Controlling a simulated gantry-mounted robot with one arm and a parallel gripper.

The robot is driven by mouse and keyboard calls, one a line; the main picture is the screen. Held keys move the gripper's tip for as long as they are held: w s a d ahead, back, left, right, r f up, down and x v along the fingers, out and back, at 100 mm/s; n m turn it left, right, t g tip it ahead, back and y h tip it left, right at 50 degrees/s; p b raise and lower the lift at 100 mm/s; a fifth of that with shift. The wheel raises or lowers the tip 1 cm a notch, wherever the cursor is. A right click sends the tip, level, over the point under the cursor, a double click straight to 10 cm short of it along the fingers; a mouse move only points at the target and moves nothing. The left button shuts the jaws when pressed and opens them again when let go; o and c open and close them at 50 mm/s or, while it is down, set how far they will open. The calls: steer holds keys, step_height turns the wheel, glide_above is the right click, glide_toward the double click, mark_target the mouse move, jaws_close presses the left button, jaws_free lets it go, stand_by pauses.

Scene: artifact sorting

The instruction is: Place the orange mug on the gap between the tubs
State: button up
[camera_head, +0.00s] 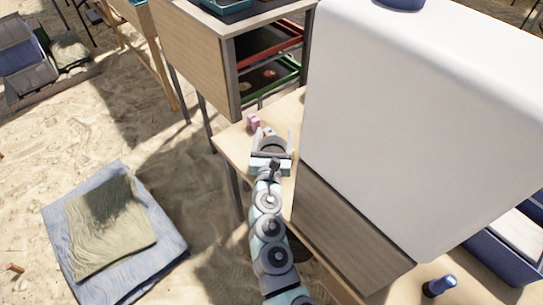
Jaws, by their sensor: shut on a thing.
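My gripper (272,137) is over the far left part of the wooden table (231,142), left of the big white block. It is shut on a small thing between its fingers. A small orange patch (268,131) shows there, with a little blue by it; it is too small and covered to tell its shape. No whole orange mug shows elsewhere. A small pink thing (253,122) stands on the table just left of the gripper. The tubs and a gap between them cannot be made out for sure on this table; the white block hides much of it.
The white block (410,110) fills the right side. A rack behind holds a red tray (270,41) and a green tray (262,92). A blue bottle-like thing (440,286) lies at the lower right, near a blue crate (492,258). Folded cloths (115,225) lie on sand.

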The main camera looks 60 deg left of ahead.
steer(key=c, duration=1.2)
steer(key=shift+c, duration=0.2)
steer(key=shift+r, duration=0.15)
